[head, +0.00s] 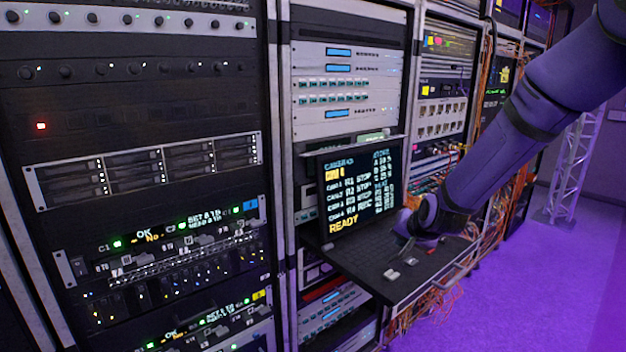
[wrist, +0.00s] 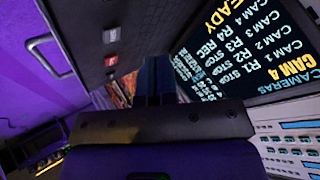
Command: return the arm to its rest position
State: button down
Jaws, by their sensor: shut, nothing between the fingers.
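My arm (head: 520,125) reaches in from the upper right of the head view. My gripper (head: 405,232) is low over the keyboard shelf, close to the monitor's right side; its fingertips are small and hard to make out there. In the wrist view my gripper's fingers (wrist: 158,80) are together with nothing between them. The monitor (head: 355,190) is lit with a camera list, "CAM 4" in yellow and "READY" at the bottom. It also shows in the wrist view (wrist: 255,45), upside down, to the right of the fingers.
A shelf (head: 378,275) sticks out below the monitor, with small pale and reddish keys (head: 392,274) on it. Equipment racks (head: 150,100) fill the left and middle. Orange cables (head: 440,300) hang below the shelf. A truss (head: 575,165) stands behind my arm. The purple floor (head: 520,290) at right is clear.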

jog(key=s+d+r+n+g+h, duration=0.1)
jog(key=s+d+r+n, duration=0.1)
jog(key=s+r, duration=0.85)
jog(key=s+d+r+n+g+h, duration=0.1)
jog(key=s+d+r+n, duration=0.1)
jog(key=s+r, duration=0.9)
jog(key=s+d+f+n+g, duration=0.1)
jog(key=s+d, duration=0.1)
jog(key=s, duration=1.2)
jog(key=shift+f+n, duration=0.25)
jog(key=shift+n, duration=0.05)
